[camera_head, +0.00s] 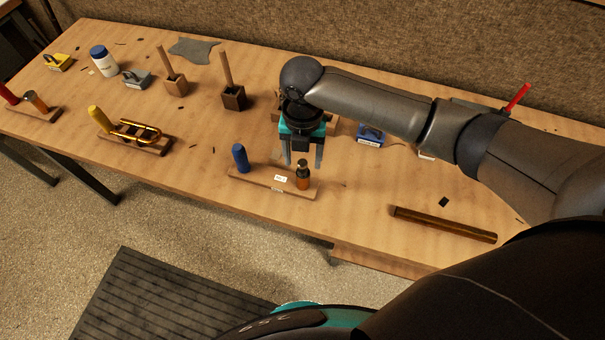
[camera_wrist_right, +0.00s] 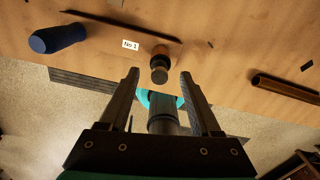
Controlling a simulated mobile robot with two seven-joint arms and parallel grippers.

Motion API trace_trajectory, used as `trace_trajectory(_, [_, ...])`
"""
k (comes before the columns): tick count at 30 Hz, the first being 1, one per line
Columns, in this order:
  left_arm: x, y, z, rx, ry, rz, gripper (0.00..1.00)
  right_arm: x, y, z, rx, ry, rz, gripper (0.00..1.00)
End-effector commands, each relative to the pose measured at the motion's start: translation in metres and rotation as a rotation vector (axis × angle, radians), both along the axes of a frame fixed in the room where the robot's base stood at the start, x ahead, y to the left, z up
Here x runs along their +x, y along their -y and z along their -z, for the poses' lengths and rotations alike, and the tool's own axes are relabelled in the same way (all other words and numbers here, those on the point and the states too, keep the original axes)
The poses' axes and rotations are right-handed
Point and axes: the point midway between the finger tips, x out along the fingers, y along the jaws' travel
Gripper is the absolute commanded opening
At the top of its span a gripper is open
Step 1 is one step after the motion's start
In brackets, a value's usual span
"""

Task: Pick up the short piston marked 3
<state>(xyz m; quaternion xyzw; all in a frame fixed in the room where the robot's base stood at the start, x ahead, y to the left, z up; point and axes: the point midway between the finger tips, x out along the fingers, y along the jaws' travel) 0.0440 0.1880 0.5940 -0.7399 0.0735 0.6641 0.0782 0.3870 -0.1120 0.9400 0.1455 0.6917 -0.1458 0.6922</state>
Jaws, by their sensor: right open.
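A short dark piston with a copper-brown band (camera_head: 303,176) stands upright at the right end of a wooden board (camera_head: 258,183). A small white label (camera_head: 280,178) lies beside it; in the wrist view the label (camera_wrist_right: 131,44) seems to read "No 1", though the print is small. My right gripper (camera_head: 303,157) is open and points down, just behind and above the piston. In the wrist view the piston (camera_wrist_right: 160,65) shows between and beyond the open fingertips (camera_wrist_right: 160,82), with nothing held. My left gripper is out of view.
A blue-handled item (camera_head: 240,158) stands at the board's left end. A brown tube (camera_head: 442,224) lies to the right. A blue block (camera_head: 370,135) sits behind, beside my arm. A brass slide on a wooden base (camera_head: 135,133) is to the left. Bare table lies between board and tube.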

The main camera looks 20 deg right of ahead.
Motion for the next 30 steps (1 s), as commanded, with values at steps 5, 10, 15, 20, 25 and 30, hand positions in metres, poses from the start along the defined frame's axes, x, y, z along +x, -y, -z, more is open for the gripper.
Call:
trace_trajectory(5, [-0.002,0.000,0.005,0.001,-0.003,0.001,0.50,-0.002,-0.001,0.027,0.000,-0.002,-0.001,0.65])
trace_trajectory(10, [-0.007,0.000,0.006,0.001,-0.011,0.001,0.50,-0.001,-0.001,0.033,-0.001,0.000,-0.001,0.65])
trace_trajectory(15, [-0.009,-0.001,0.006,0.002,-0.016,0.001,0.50,-0.001,-0.001,0.032,0.000,0.000,-0.001,0.61])
trace_trajectory(20, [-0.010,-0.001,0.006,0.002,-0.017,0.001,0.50,-0.001,-0.001,0.032,0.000,0.000,-0.001,0.43])
trace_trajectory(25, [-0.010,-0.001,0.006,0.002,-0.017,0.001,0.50,-0.001,-0.001,0.032,0.000,0.000,-0.001,0.24])
trace_trajectory(30, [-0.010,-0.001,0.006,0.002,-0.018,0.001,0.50,-0.001,-0.001,0.032,0.000,0.000,-0.001,0.05])
